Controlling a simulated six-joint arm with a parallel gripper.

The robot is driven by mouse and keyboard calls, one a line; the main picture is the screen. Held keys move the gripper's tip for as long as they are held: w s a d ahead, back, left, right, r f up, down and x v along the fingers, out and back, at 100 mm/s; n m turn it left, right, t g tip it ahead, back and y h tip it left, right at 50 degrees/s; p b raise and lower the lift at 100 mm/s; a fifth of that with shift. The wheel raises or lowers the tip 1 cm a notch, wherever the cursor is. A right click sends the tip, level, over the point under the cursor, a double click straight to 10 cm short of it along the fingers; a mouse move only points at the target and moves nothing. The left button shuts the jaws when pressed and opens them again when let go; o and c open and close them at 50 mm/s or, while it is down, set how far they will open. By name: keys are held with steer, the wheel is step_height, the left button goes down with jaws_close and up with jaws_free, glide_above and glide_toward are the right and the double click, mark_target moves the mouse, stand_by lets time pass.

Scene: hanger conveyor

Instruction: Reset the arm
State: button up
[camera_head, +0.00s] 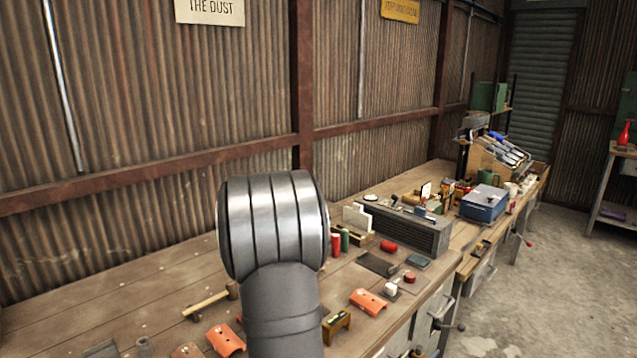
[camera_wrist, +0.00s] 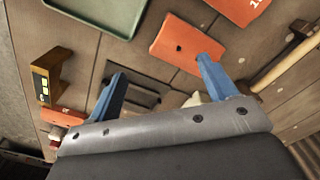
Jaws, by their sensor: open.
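My gripper (camera_wrist: 160,85) shows in the wrist view with its two blue fingers wide apart. It is open, and I see nothing held between the fingers. It hangs above the wooden workbench (camera_wrist: 145,50). An orange plate (camera_wrist: 182,45) lies on the bench beyond the right finger. In the head view my arm stands in front of the workbench (camera_head: 110,290) and hides part of it; the gripper itself is not visible there.
A hammer (camera_head: 207,302), orange pieces (camera_head: 368,301) and a small yellow-brown stand (camera_head: 336,324) lie on the bench. A dark grey box (camera_head: 405,230) and a blue box (camera_head: 484,203) stand farther right. A corrugated wall (camera_head: 150,120) rises behind. The bench's left back is clear.

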steer(key=shift+m, duration=0.8)
steer(key=d, duration=0.2)
steer(key=w+d, duration=0.1)
steer(key=d, duration=0.1)
steer(key=w+d+f, duration=0.1)
steer(key=d, duration=0.2)
steer(key=shift+w+f, duration=0.1)
steer(key=shift+w, duration=0.15)
steer(key=shift+o, duration=0.2)
steer(key=o, duration=0.4)
steer(key=shift+o, duration=0.2)
steer(key=shift+a, duration=0.1)
